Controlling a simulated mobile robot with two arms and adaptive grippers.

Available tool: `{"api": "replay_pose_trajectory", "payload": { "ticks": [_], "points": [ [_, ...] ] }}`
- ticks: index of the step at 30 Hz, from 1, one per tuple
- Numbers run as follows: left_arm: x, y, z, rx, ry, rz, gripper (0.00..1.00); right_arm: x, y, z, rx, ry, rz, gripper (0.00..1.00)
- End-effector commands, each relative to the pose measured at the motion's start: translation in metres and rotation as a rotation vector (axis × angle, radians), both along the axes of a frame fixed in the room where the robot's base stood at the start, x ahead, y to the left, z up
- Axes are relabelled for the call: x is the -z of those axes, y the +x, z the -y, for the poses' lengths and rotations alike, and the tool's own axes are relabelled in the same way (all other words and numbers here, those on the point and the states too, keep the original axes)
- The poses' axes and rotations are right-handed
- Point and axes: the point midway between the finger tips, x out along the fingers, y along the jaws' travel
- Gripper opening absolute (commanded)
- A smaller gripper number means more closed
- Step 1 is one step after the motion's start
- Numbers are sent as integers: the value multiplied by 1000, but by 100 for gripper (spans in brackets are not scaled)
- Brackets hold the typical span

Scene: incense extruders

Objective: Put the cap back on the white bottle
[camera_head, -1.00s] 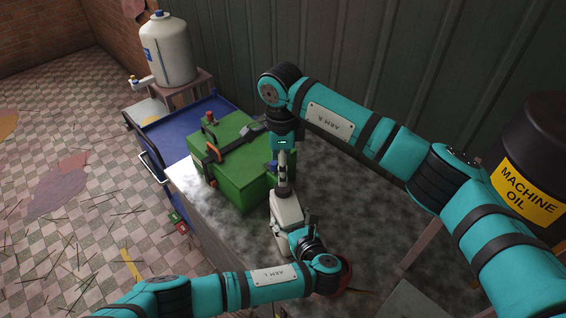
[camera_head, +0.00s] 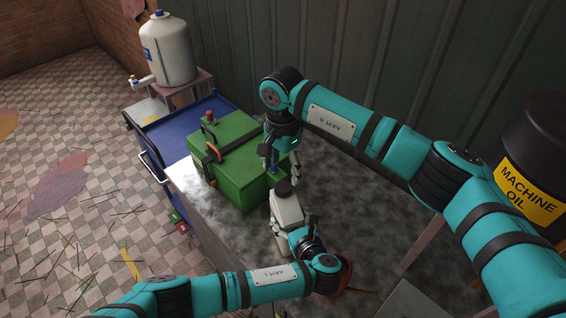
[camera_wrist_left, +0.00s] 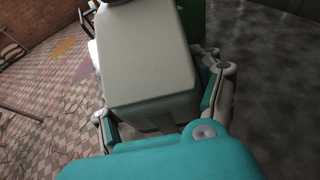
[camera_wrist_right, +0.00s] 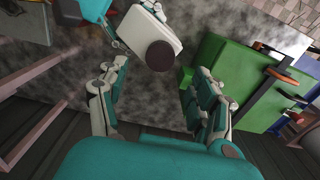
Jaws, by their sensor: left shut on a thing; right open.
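The white bottle (camera_head: 287,209) is upright or slightly tilted above the grey table, gripped around its body by my left gripper (camera_head: 297,228). The bottle fills the middle of the left wrist view (camera_wrist_left: 150,60), between the fingers. A dark brown cap (camera_head: 284,187) sits on the bottle's top; the right wrist view shows the cap (camera_wrist_right: 160,55) end-on as a round disc. I cannot tell how tightly it is seated. My right gripper (camera_head: 283,170) is open and empty just above the cap, its fingers spread apart in the right wrist view (camera_wrist_right: 157,78).
A green box (camera_head: 240,187) with black and orange clamp parts stands on the table (camera_head: 350,215) close left of the bottle. A blue cart (camera_head: 185,125), a large white jug (camera_head: 170,50) and a machine oil drum (camera_head: 535,150) stand around. The table right of the bottle is clear.

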Motion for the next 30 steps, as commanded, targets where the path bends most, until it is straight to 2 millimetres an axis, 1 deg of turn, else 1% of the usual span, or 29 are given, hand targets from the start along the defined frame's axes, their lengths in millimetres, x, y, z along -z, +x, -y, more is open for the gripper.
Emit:
{"api": "replay_pose_trajectory", "payload": {
  "ticks": [1,6,12,17,24,25,26,30],
  "points": [
    [4,-2,-1,0,-1,-7,0,10,-1,0,0,0,-4,66],
    [4,-2,-1,-1,-1,-7,0,37,-1,0,1,0,-4,66],
    [3,-2,0,-1,-1,-7,0,60,-1,0,1,0,-3,66],
    [4,-2,0,-1,-2,-8,0,68,0,0,1,0,-1,66],
    [4,-2,0,-1,-2,-8,0,68,0,0,0,0,0,66],
    [4,-2,0,-1,-2,-8,0,68,0,0,0,0,0,65],
    [4,-2,0,-1,-2,-8,0,68,0,0,1,0,0,61],
    [4,-2,0,-1,-2,-8,0,68,0,0,1,-1,-1,43]
  ]
}}
